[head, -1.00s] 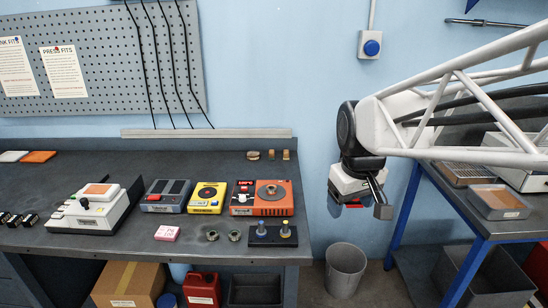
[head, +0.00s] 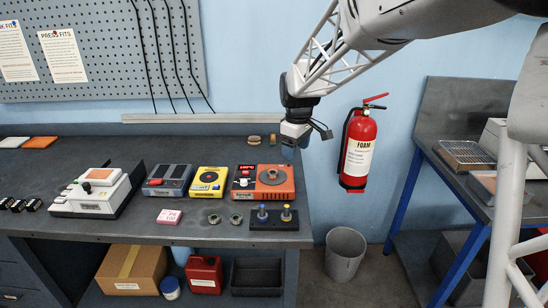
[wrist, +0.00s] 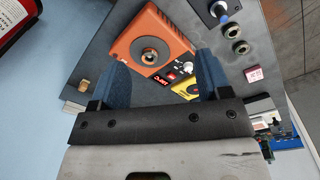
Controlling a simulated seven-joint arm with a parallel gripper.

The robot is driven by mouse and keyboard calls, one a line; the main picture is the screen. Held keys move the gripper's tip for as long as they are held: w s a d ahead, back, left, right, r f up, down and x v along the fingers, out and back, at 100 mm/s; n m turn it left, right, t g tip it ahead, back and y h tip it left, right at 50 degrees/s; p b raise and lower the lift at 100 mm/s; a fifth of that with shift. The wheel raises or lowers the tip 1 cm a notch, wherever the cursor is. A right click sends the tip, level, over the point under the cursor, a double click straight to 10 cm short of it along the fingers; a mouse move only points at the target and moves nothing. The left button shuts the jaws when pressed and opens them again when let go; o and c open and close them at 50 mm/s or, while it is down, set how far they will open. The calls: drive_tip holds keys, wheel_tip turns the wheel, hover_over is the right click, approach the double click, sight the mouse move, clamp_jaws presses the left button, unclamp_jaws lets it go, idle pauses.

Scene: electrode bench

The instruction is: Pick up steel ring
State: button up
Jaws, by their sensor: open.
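Two small dark metallic rings lie side by side near the bench's front edge, a left ring (head: 214,218) and a right ring (head: 236,219). I cannot tell for sure which is steel. They also show at the upper right of the wrist view, one above (wrist: 232,31) the other (wrist: 241,47). Another round metal piece with a hole sits on the orange device (head: 264,183). My gripper (head: 289,151) hangs above the bench's back right corner, away from both rings. In the wrist view its blue fingers (wrist: 163,62) are apart, with nothing held between them.
A dark stand (head: 273,219) with blue-topped and yellow-topped posts is right of the rings; a pink block (head: 169,216) is left. Yellow (head: 208,181) and grey (head: 167,181) devices stand behind. A fire extinguisher (head: 358,150) hangs on the wall right of the bench.

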sight(272, 174)
drive_tip(key=w+a+f+n, duration=0.1)
drive_tip(key=w+a+f, duration=0.1)
drive_tip(key=w, duration=0.1)
drive_tip(key=w+a+f+n, duration=0.1)
drive_tip(key=w+a+f, duration=0.2)
drive_tip(key=w, duration=0.1)
drive_tip(key=w+a+f+n, duration=0.1)
drive_tip(key=w+a+f, duration=0.1)
drive_tip(key=w+f, duration=0.1)
drive_tip(key=shift+w+a+f+n+g, duration=0.1)
drive_tip(key=shift+w+n+g, duration=0.1)
drive_tip(key=shift+w, duration=0.2)
drive_tip(key=shift+w+a+f+n+g, duration=0.1)
drive_tip(key=shift+w+n, duration=0.1)
drive_tip(key=shift+w, duration=0.15)
drive_tip(key=shift+f, duration=1.2)
drive_tip(key=shift+f, duration=2.65)
drive_tip(key=shift+w, duration=0.1)
drive_tip(key=c, duration=1.2)
drive_tip(key=shift+o, duration=0.2)
drive_tip(key=shift+r, duration=0.2)
